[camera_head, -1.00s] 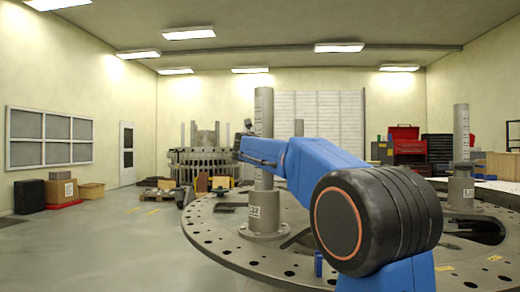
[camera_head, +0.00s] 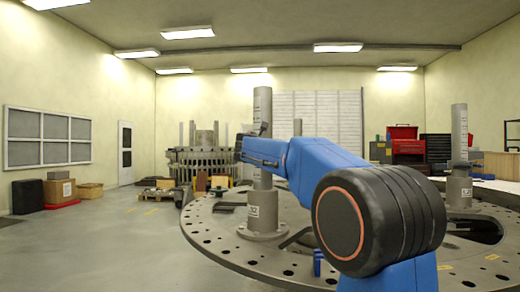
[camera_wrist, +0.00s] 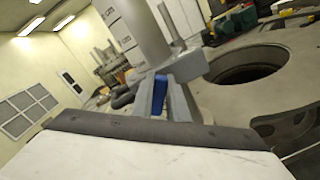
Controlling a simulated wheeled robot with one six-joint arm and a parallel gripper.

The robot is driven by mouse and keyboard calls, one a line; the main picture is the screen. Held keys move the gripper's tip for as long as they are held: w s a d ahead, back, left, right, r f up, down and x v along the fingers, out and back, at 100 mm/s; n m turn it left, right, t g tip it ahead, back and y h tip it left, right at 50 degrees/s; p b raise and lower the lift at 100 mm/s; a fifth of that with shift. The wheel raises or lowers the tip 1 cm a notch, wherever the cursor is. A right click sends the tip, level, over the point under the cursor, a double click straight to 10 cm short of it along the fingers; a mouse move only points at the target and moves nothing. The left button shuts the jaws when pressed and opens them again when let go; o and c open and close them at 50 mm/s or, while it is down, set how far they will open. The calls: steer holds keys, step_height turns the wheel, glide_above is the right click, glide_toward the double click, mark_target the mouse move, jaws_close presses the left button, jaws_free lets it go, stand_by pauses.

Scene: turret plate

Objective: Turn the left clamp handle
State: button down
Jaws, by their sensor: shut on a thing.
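The left clamp is a tall grey post (camera_head: 263,185) with a round foot on the turret plate (camera_head: 215,240). My gripper (camera_head: 250,150) is at the post's upper part in the head view, where its fingers and the handle are too small to tell apart. In the wrist view the post (camera_wrist: 140,35) rises just beyond my gripper (camera_wrist: 160,100). A blue piece, seemingly the clamp handle (camera_wrist: 159,95), sits between the grey fingers, which are shut on it. The fingers hide part of it.
A second post (camera_head: 460,145) stands on the plate at right. The plate has a large round opening (camera_wrist: 248,65). A small blue part (camera_head: 317,262) stands near its front. Red toolboxes (camera_head: 404,140) are behind.

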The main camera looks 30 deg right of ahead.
steer(key=m, duration=0.5)
steer(key=shift+s+d+f+m, duration=0.15)
steer(key=shift+d+f+m, duration=0.1)
steer(key=shift+m, duration=0.15)
steer(key=m, duration=0.4)
steer(key=shift+f+m, duration=0.35)
steer(key=shift+m, duration=0.05)
steer(key=c, duration=1.7)
jaws_free()
steer(key=v, duration=1.7)
steer(key=shift+s+a+f, duration=0.1)
steer(key=shift+s+a, duration=0.05)
steer(key=shift+s, duration=0.05)
